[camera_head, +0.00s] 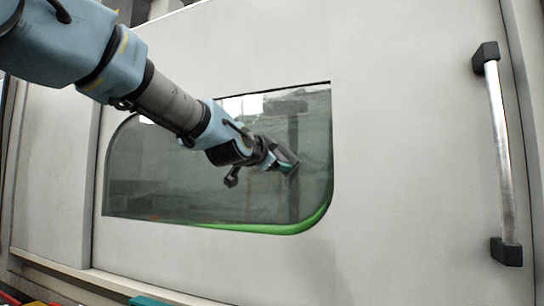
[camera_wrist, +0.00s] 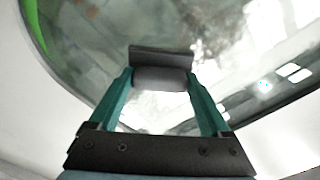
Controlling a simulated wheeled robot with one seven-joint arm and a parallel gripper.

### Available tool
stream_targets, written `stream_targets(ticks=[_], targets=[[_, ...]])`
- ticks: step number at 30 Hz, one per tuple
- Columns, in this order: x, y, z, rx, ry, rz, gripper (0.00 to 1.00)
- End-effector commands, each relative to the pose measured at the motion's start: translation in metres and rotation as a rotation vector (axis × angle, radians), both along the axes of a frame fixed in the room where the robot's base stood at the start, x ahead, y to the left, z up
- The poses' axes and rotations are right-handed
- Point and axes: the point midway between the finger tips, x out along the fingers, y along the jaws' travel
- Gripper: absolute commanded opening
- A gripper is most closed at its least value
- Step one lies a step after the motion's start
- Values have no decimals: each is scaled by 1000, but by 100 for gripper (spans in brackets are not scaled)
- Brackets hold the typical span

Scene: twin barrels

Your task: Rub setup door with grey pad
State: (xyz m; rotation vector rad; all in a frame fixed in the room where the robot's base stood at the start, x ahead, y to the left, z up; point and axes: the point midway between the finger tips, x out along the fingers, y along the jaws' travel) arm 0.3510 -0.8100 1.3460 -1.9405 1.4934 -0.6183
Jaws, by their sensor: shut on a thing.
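The setup door (camera_head: 400,150) is a large pale grey panel with a dark glass window (camera_head: 190,185) that has rounded corners and a green lower edge. My gripper (camera_head: 280,160) is in front of the right part of the window. In the wrist view my gripper (camera_wrist: 160,88) has green fingers shut on the grey pad (camera_wrist: 162,77). The pad is a dark grey block with a flat top plate, held between the fingertips. The pad also shows in the head view (camera_head: 285,155), at or close to the glass. I cannot tell whether it touches the glass.
A metal bar handle (camera_head: 504,155) with black end mounts stands out at the door's right side. Below the door runs a ledge (camera_head: 130,285). A teal item (camera_head: 150,300) and a red item (camera_head: 12,297) show at the bottom edge. The panel between window and handle is clear.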

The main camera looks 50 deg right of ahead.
Motion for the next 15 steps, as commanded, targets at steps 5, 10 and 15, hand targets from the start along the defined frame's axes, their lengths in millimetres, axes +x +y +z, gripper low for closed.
stream_targets(ticks=[5, 10, 15], targets=[[-3, 0, 14, -3, -1, -4, 37], [2, 2, 13, -4, 0, -2, 37], [17, 5, 11, -4, 0, 0, 37]])
